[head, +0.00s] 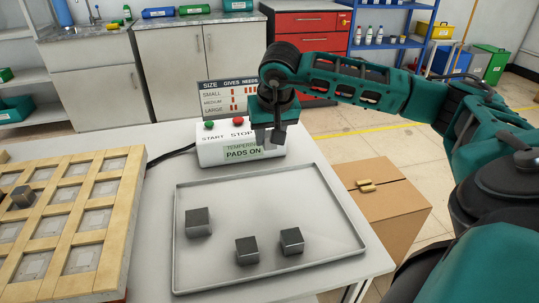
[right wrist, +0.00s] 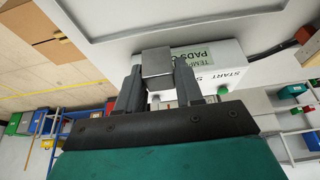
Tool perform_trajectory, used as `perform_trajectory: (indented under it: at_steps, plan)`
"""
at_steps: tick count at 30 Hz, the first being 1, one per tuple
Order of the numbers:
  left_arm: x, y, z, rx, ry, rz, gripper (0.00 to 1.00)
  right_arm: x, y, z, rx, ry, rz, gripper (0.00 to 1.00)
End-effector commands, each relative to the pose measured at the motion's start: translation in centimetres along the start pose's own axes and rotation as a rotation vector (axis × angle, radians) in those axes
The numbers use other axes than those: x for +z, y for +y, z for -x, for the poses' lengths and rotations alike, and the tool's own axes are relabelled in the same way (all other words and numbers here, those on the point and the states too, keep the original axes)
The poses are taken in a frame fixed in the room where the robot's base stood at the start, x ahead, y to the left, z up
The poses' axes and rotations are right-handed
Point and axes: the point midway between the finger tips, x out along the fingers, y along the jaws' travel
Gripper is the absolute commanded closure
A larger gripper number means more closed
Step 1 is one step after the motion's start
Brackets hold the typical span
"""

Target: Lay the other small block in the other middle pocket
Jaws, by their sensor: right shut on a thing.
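My right gripper (head: 278,136) is above the back edge of the metal tray (head: 300,275), in front of the control box. It is shut on a small grey block, which shows clearly between the fingers in the right wrist view (right wrist: 157,62). A wooden grid (head: 135,190) with several square pockets, pale pads in them, lies at the left. One dark block (head: 22,197) sits at a pocket near its left side; other visible pockets are empty. My left gripper is not in view.
Three dark blocks stand on the tray: a larger one (head: 198,222) and two smaller ones (head: 246,250), (head: 291,241). The white control box (head: 212,150) has green and red buttons and reads "PADS ON". A size sign (head: 225,98) stands behind. A cardboard box (head: 400,205) is right of the table.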

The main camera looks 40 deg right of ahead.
Motion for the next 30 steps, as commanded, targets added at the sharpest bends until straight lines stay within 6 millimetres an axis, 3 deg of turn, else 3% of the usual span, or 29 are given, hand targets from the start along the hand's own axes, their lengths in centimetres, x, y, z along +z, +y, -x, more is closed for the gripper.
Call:
perform_trajectory:
  at_steps: [3,12,23,26,30]
  plan:
    - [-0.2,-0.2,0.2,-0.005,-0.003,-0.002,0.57,-1.3,-0.1,2.9,-0.003,0.005,-0.002,1.0]
    - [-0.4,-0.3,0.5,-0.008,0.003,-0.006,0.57,-2.8,0.0,6.6,-0.001,0.002,-0.001,1.0]
    - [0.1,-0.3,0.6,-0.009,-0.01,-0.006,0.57,-2.8,-0.3,7.2,-0.004,-0.001,0.008,1.0]
    - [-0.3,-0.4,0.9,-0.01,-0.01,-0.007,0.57,-1.9,-1.7,6.9,-0.019,-0.002,0.046,1.0]
    - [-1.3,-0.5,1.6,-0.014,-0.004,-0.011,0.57,1.1,-5.7,6.2,-0.066,-0.006,0.155,1.0]
